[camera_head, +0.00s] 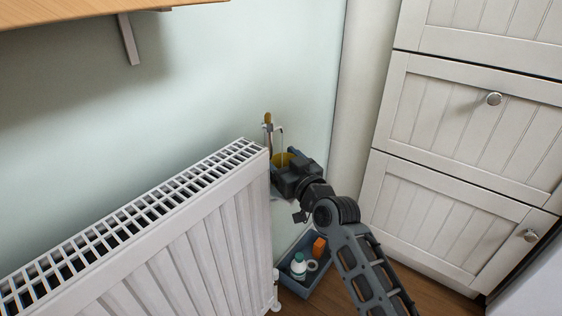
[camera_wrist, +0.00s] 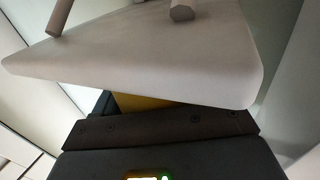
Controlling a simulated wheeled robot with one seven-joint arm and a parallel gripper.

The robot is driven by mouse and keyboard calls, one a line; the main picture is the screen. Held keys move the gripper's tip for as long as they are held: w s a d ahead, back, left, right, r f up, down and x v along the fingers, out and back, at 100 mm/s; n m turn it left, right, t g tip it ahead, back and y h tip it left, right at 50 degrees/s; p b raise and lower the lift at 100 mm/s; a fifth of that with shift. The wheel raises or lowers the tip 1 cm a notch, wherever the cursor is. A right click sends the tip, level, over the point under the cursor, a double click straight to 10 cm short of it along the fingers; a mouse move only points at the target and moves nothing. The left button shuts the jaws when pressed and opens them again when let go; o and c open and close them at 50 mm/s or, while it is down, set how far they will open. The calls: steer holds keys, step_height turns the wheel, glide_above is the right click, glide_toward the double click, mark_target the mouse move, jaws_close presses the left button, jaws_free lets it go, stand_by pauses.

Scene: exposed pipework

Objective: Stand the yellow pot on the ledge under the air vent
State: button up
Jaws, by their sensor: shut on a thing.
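A yellow pot (camera_head: 283,158) shows in the head view as a small patch beside the right end of the radiator, mostly hidden by my gripper (camera_head: 287,168). My gripper is shut on the pot. In the wrist view a yellow strip of the pot (camera_wrist: 145,102) shows between the dark gripper body and a pale, flat slab (camera_wrist: 150,68). The slab covers most of the view in front of the gripper; I cannot tell whether it is the ledge. I cannot make out an air vent in either view.
A white radiator (camera_head: 215,232) stands close left of my gripper. An upright rod with a tan tip (camera_head: 268,118) stands just behind. A blue-grey crate (camera_head: 298,289) on the floor holds a white bottle (camera_head: 298,265) and an orange thing (camera_head: 319,247). White drawers (camera_head: 465,125) stand right.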

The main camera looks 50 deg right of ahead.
steer(key=shift+f, duration=0.1)
steer(key=o, duration=1)
steer(key=shift+o, duration=0.2)
steer(key=shift+r, duration=0.3)
steer(key=v, duration=1.2)
steer(key=shift+f+p, duration=0.15)
steer(key=shift+p, duration=0.3)
steer(key=shift+s, duration=0.15)
